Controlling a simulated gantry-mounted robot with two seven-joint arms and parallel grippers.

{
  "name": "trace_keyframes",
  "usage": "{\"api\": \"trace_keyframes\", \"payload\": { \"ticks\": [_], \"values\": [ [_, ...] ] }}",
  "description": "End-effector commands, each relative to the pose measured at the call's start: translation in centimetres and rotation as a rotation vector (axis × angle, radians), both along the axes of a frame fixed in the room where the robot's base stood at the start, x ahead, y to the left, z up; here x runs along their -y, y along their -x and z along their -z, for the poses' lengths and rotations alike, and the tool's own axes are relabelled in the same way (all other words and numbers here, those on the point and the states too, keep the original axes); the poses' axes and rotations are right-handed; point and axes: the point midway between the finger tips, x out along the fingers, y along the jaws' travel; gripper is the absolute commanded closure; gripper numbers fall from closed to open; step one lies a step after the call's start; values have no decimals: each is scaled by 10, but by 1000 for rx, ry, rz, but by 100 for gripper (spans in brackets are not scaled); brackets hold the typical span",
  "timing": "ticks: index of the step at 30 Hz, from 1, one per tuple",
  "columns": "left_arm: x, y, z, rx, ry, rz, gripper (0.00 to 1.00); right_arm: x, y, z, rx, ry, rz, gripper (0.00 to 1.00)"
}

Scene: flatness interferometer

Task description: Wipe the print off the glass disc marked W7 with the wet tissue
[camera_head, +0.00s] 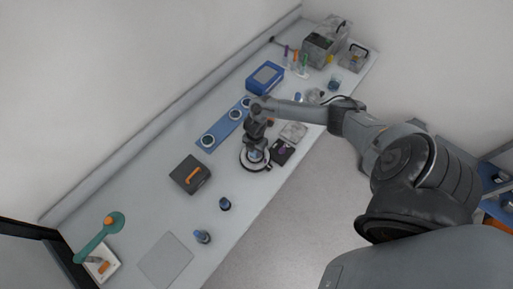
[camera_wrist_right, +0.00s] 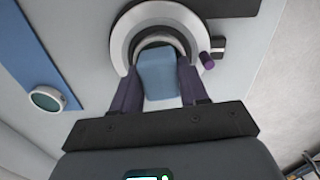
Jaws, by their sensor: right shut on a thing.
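My right gripper (camera_head: 254,150) points down over a round ring-shaped mount (camera_head: 243,163) near the front edge of the bench. In the right wrist view, its purple fingers (camera_wrist_right: 158,85) are shut on a folded light-blue tissue (camera_wrist_right: 158,72). The tissue hangs over the middle of the mount (camera_wrist_right: 121,38), which has a pale outer ring and a purple knob at its side. Tissue and fingers hide much of the mount's centre, and no W7 mark is readable. I cannot tell whether the tissue touches glass. My left gripper is not in view.
A blue strip (camera_head: 211,138) with several round discs lies behind the mount. A black case with an orange handle (camera_head: 190,175) stands left of it. A dark box (camera_head: 283,151) stands close right of the mount.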

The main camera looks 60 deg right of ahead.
Motion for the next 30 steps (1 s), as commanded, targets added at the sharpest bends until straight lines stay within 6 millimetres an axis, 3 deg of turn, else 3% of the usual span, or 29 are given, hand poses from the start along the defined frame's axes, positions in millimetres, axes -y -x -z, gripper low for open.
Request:
{"api": "trace_keyframes", "payload": {
  "ticks": [17,30],
  "values": [
    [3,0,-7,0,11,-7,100,-15,-2,1,0,0,-1,88],
    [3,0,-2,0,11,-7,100,-1,0,3,-1,1,0,88]
  ]
}}
